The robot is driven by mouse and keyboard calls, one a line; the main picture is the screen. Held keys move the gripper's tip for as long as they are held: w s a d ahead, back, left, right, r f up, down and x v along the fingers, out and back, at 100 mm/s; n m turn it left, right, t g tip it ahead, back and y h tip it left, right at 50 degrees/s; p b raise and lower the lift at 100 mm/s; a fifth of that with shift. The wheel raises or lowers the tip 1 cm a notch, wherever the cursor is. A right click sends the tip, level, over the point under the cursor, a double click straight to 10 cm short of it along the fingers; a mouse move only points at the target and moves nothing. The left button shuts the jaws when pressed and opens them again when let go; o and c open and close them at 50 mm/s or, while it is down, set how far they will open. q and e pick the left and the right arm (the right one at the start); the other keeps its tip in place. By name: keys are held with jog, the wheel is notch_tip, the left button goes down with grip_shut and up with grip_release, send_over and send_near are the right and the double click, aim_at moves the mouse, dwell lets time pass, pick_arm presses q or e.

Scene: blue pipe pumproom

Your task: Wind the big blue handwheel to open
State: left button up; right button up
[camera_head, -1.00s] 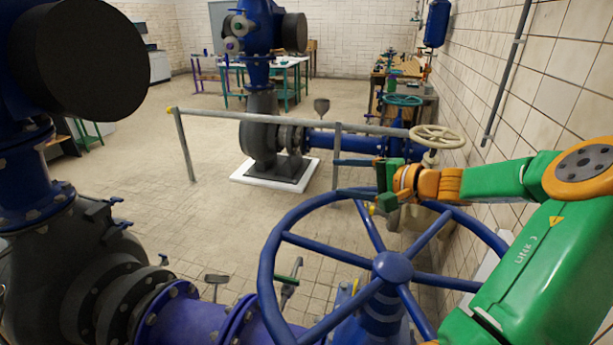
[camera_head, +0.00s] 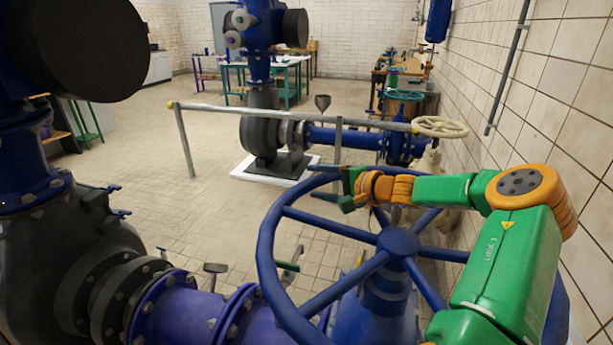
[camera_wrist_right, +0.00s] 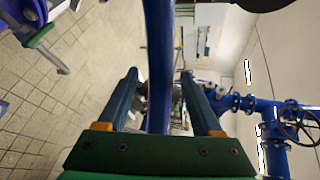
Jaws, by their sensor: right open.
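The big blue handwheel (camera_head: 277,270) lies nearly flat at the lower middle of the head view, its hub (camera_head: 398,241) and spokes clear. Its right side is hidden behind my right arm. My right gripper (camera_head: 318,182) is at the far left part of the rim, with its fingers open and pointing left. In the right wrist view the blue rim (camera_wrist_right: 160,70) runs between the two parted fingers (camera_wrist_right: 158,77), with a visible gap on each side. My left gripper is out of both views.
A blue pipe (camera_head: 180,315) with a bolted flange lies left of the wheel. A grey rail (camera_head: 290,117) and a cream handwheel (camera_head: 440,127) stand beyond it. The tiled wall (camera_head: 570,80) is close on the right.

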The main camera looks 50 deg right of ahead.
jog(key=p+x, duration=0.2)
jog(key=x, duration=0.1)
jog(key=shift+w+r, duration=0.2)
jog(key=shift+w+f+p, duration=0.3)
jog(key=shift+w, duration=0.05)
grip_shut()
jog(key=shift+f, duration=0.1)
dwell(1.0)
